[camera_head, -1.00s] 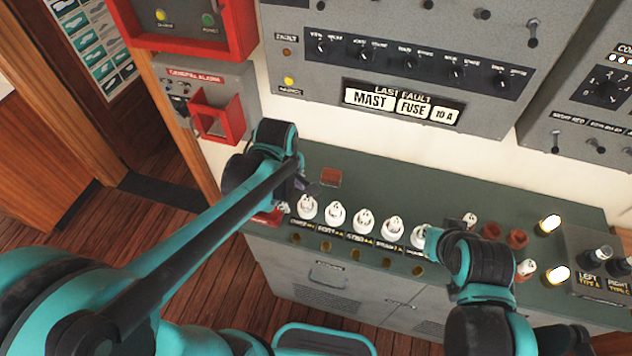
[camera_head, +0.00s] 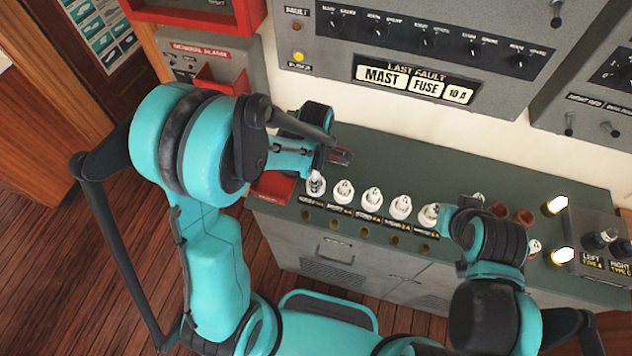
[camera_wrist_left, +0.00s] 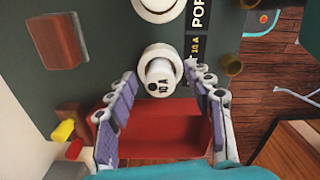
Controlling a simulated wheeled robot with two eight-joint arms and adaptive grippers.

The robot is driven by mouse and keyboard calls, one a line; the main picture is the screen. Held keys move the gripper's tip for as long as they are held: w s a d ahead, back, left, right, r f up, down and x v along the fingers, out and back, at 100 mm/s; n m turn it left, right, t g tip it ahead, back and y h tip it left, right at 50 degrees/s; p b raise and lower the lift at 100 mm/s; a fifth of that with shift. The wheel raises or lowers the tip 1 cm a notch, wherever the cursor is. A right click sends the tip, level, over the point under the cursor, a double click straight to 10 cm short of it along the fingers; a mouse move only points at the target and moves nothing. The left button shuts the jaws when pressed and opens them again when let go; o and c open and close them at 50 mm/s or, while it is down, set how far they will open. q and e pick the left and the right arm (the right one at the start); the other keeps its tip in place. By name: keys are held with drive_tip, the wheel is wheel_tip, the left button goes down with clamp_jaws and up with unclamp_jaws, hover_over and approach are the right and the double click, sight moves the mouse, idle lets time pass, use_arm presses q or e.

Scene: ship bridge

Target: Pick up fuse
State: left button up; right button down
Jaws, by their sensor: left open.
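White fuses stand upright in a row along the front of the green counter. The leftmost fuse (camera_head: 315,185) is next to my left gripper (camera_head: 322,160). In the left wrist view this fuse (camera_wrist_left: 157,72) shows end-on with a dark marking on its top. My left gripper (camera_wrist_left: 160,82) is open there, its purple-padded fingers to either side of the fuse, and nothing is gripped. I cannot tell whether the pads touch it. A second fuse (camera_wrist_left: 160,6) is partly cut off above. My right gripper (camera_head: 445,212) is near the right end of the row, its fingers hidden.
A red tray (camera_wrist_left: 165,135) lies beside the leftmost fuse, under my left gripper. A brown-red block (camera_wrist_left: 58,42) sits behind. The wall panel (camera_head: 415,85) reads "LAST FAULT MAST FUSE 10 A". Several other fuses and two lit lamps (camera_head: 555,204) stand farther right.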

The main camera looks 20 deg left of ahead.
use_arm(q)
clamp_jaws()
idle(0.3)
